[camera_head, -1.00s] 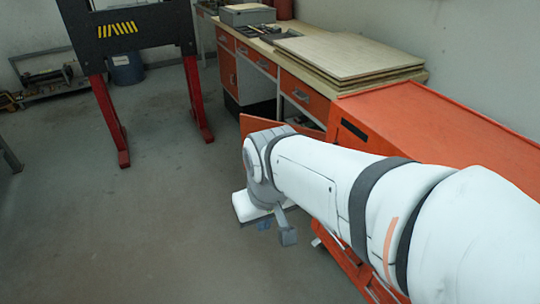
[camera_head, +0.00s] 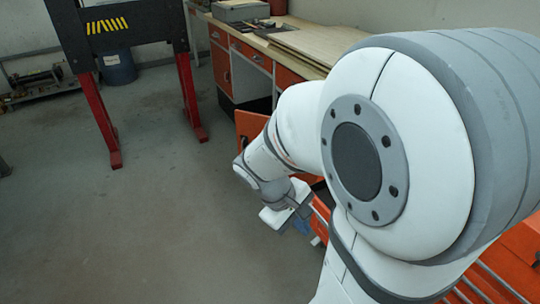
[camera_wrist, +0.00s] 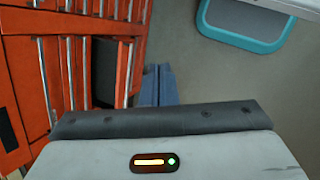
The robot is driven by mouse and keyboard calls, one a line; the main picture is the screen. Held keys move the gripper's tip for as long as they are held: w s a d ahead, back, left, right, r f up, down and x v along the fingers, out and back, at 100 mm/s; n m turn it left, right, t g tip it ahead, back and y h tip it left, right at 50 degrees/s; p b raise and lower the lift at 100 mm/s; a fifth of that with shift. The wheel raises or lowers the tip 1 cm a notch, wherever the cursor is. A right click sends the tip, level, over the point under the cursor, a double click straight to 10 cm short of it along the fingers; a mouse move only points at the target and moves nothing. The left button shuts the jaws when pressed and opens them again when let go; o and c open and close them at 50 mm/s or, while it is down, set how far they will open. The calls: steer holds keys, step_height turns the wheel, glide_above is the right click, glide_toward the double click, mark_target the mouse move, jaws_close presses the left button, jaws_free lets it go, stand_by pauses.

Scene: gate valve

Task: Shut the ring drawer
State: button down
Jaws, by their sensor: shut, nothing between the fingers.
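An orange drawer cabinet (camera_wrist: 22,75) fills the left of the wrist view. It has several orange drawer fronts with long metal handles. A dark patch (camera_wrist: 105,70) shows between orange parts; I cannot tell if it is an open drawer's inside. I cannot tell which front is the ring drawer. Orange fronts with handles also show at the lower right of the head view (camera_head: 522,240), mostly hidden by my arm. My gripper (camera_wrist: 158,72) is shut and empty, its blue-grey fingers together just right of the orange fronts. In the head view it hangs low (camera_head: 302,224) beside the cabinet.
A workbench (camera_head: 300,45) with orange drawers and a grey box (camera_head: 240,10) stands at the back. An orange door (camera_head: 250,124) juts out beside it. A black frame on red legs (camera_head: 189,95) stands back left. The floor (camera_head: 130,230) at left is clear.

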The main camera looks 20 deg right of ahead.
steer(key=w+d+f+n+t+h+b, duration=0.1)
steer(key=w+d+f+n+h+b, duration=0.3)
steer(key=f, duration=0.4)
steer(key=w+d+f+n+t+h+b, duration=0.1)
steer(key=w+d+f+n+h+b, duration=0.1)
steer(key=d+f+n, duration=0.5)
steer(key=w+d+f+n+t+h+b, duration=0.1)
steer(key=w+f+n+h+b, duration=0.25)
steer(key=f, duration=0.65)
steer(key=shift+n, duration=0.55)
steer(key=x, duration=1)
steer(key=shift+s+f, duration=0.25)
